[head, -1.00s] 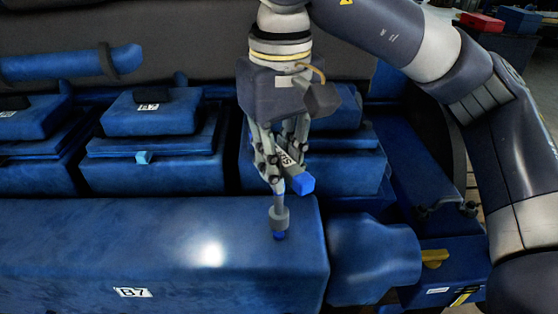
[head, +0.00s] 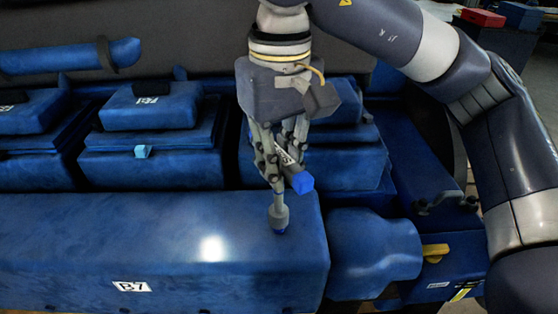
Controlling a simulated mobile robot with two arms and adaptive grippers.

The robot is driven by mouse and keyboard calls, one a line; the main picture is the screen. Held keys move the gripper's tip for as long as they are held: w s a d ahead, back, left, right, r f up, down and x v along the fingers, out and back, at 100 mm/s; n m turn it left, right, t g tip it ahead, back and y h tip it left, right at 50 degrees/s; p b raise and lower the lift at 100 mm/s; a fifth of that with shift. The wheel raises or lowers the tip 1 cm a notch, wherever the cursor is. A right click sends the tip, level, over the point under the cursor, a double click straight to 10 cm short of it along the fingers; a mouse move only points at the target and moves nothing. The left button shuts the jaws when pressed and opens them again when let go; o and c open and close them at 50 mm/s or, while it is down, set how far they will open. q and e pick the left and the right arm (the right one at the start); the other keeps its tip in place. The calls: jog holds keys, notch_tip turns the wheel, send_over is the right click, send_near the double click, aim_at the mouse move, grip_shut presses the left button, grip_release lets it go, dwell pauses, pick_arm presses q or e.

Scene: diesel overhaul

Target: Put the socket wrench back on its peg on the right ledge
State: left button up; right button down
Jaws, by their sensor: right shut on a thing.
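My right gripper (head: 277,170) hangs in the middle of the view, pointing down. It is shut on the socket wrench. The wrench's dark handle has a pale label and a blue end (head: 300,183) that points toward the lower right. Its grey socket end (head: 279,215) points down over the top of the long blue block marked B7 (head: 160,240), near its right end. A small blue piece (head: 280,231) shows just under the socket. I cannot tell whether it is a peg or part of the wrench, or whether the socket touches it. My left gripper is not in view.
Blue box-like covers (head: 150,150) stand behind the long block. A blue pipe (head: 70,62) runs at the back left. The block's top is clear to the left.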

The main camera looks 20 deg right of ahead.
jog(key=shift+f+b, duration=0.85)
jog(key=shift+f, duration=0.35)
jog(key=c, duration=1.5)
grip_release()
jog(key=shift+o, duration=0.4)
jog(key=o, duration=0.5)
notch_tip(320, 180, up, 9)
jog(key=p, duration=0.8)
jog(key=shift+r+p, duration=0.15)
jog(key=shift+p, duration=0.15)
